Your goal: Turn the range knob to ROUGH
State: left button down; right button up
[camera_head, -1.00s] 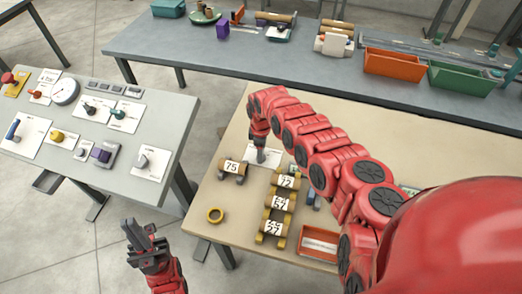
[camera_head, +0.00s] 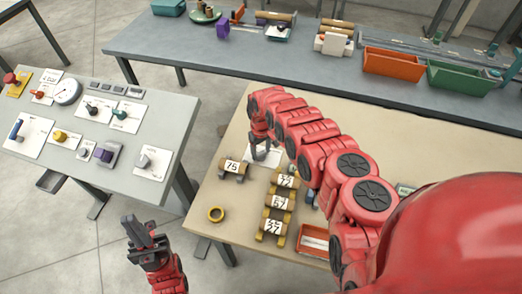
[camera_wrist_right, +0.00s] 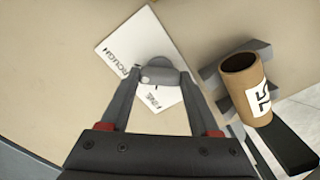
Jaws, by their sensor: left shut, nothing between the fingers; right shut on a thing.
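The range knob (camera_wrist_right: 160,74) is a small grey knob on a white card (camera_wrist_right: 118,42) lying on the beige table. In the right wrist view the card reads ROUGH to the left of the knob and FINE below it. My right gripper (camera_wrist_right: 158,78) is shut on the knob, one finger on each side. I cannot tell clearly which word the knob points to. In the head view the same card (camera_head: 276,158) is partly covered by my right gripper (camera_head: 261,156). My left gripper (camera_head: 141,236) is shut and empty, over the floor between the tables.
The grey control panel (camera_head: 180,118) is at left, and a long bench (camera_head: 200,50) runs behind.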

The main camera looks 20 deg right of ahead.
jog(key=shift+m, duration=0.6)
jog(key=o, duration=1.4)
jog(key=shift+c, duration=0.2)
notch_tip(320, 180, up, 11)
jog(key=b, duration=0.2)
notch_tip(320, 180, up, 6)
jog(key=r+p, duration=0.1)
jog(key=p, duration=0.4)
send_over(261, 152)
jog(key=shift+f, duration=0.25)
jog(key=shift+s+f, duration=0.1)
